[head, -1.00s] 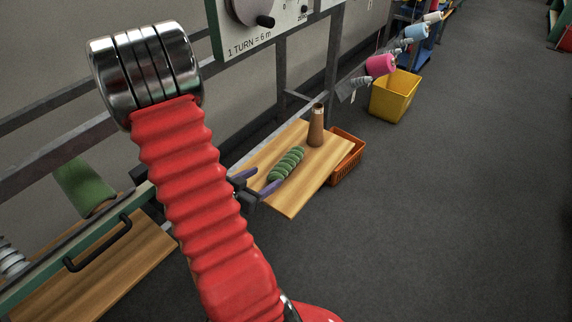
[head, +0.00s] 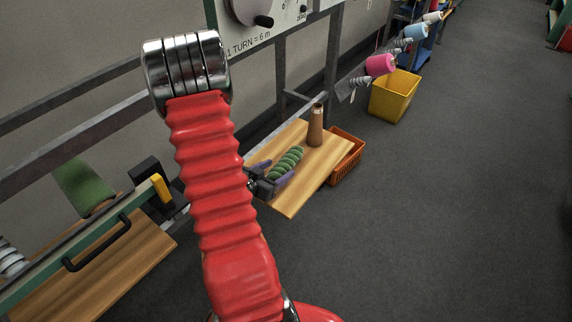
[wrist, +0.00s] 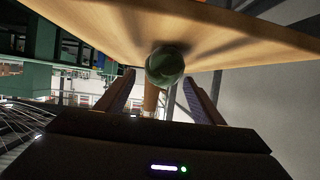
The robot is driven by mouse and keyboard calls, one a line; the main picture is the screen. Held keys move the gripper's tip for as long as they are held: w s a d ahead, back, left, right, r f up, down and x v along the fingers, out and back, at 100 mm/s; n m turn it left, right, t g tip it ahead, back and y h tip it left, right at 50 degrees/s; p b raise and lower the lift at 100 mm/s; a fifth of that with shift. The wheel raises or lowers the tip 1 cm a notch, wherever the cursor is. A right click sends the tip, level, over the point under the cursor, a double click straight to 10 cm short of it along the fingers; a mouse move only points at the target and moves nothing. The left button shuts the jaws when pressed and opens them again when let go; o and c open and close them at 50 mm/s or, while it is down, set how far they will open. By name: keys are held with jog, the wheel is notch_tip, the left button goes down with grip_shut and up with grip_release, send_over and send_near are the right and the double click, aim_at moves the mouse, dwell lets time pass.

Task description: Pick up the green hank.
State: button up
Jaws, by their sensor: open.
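The green hank (head: 288,160), a twisted bundle, lies on a wooden board (head: 290,203). In the wrist view its rounded end (wrist: 165,66) faces me, between and just beyond the fingertips. My gripper (head: 272,171) is open at the hank's near end, with one purple-padded finger on each side of it. In the wrist view my gripper (wrist: 159,78) shows both fingers apart with nothing clamped. Whether a finger touches the hank, I cannot tell. My red arm hides part of the board's near left side.
An orange basket (head: 348,158) sits beside the board's right edge. A yellow bin (head: 394,97) and a pink spool (head: 380,65) are farther back. The frame's metal posts rise behind the board.

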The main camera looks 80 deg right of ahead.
aim_at(284, 164)
jog(key=shift+x, duration=2.6)
jog(key=c, duration=1.2)
jog(key=shift+r, duration=0.15)
jog(key=shift+r, duration=4.9)
